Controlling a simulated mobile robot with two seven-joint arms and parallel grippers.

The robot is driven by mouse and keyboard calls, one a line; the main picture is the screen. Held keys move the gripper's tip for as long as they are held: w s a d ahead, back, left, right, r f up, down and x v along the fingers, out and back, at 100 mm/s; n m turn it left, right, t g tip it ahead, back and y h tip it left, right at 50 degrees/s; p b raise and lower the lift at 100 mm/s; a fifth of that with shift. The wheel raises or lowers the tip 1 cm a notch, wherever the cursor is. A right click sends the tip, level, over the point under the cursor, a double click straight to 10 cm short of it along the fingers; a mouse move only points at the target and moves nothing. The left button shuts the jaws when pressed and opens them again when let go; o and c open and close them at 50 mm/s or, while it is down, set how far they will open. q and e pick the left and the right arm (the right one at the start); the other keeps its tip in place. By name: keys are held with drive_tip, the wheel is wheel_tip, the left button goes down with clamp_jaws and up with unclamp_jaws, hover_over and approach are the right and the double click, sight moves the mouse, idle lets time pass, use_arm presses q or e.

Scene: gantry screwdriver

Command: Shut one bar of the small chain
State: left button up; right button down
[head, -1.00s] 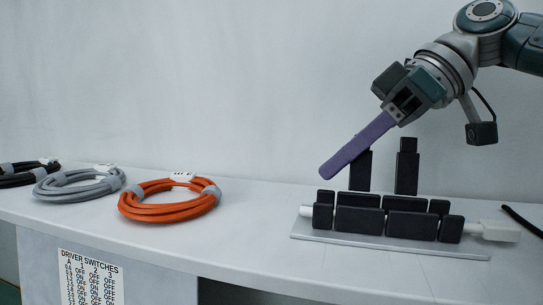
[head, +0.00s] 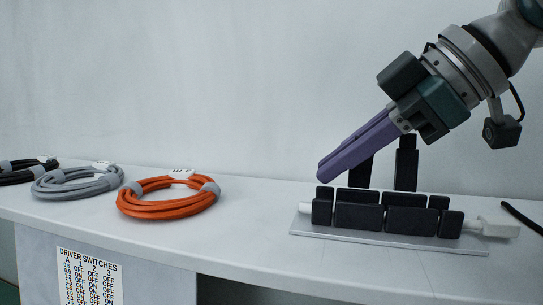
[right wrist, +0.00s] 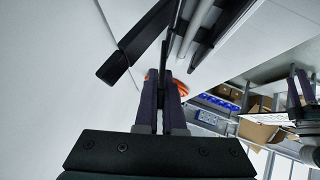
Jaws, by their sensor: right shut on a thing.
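The small chain (head: 372,214) lies on a thin grey plate with its black bars in a row. Two bars at its back stand upright: the left upright bar (head: 361,175), partly hidden by my fingers, and the right upright bar (head: 406,163). My right gripper (head: 322,170) reaches down-left with long purple fingers across the left upright bar. In the right wrist view its fingers (right wrist: 161,95) are close together on a thin dark strip, which looks like that bar. The exact contact is hidden in the head view. My left gripper (right wrist: 298,90) seems to show small at the right wrist view's edge.
An orange cable coil (head: 169,196), a grey coil (head: 77,182) and a black coil (head: 22,171) lie on the white counter (head: 262,215) to the left. A white cable end (head: 498,227) sticks out right of the chain. The counter between coils and chain is clear.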

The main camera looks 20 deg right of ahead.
idle(0.4)
drive_tip(key=c, duration=1)
unclamp_jaws()
drive_tip(key=shift+s, duration=0.1)
drive_tip(key=shift+s+d+r+p, duration=0.2)
drive_tip(key=shift+r+p, duration=0.1)
drive_tip(key=p+v, duration=0.2)
drive_tip(key=v, duration=0.2)
drive_tip(key=shift+s+d+r, duration=0.15)
drive_tip(key=shift+s+r, duration=0.1)
drive_tip(key=shift+r, duration=0.05)
drive_tip(key=shift+v, duration=2.1)
drive_tip(key=shift+s, duration=0.1)
